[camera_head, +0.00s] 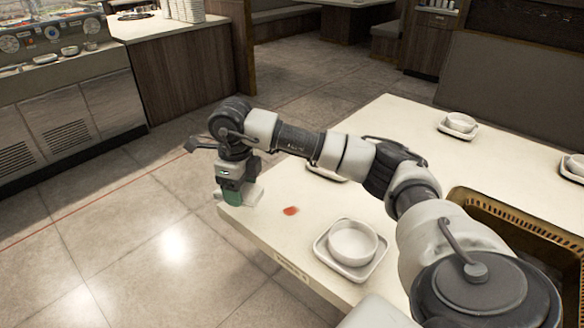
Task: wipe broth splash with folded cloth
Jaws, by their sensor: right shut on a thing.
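A small orange-red broth splash (291,211) lies on the cream table top (330,205), near its left end. My right arm reaches in from the lower right across the table. My right gripper (235,195) points down at the table's left corner, to the left of the splash and apart from it. My left gripper is not in view.
A white bowl on a square tray (352,245) stands close to the splash at the front edge. Another dish (325,172) is partly hidden behind my arm. More bowls (458,123) stand at the back right. A brown woven tray (520,228) is at the right.

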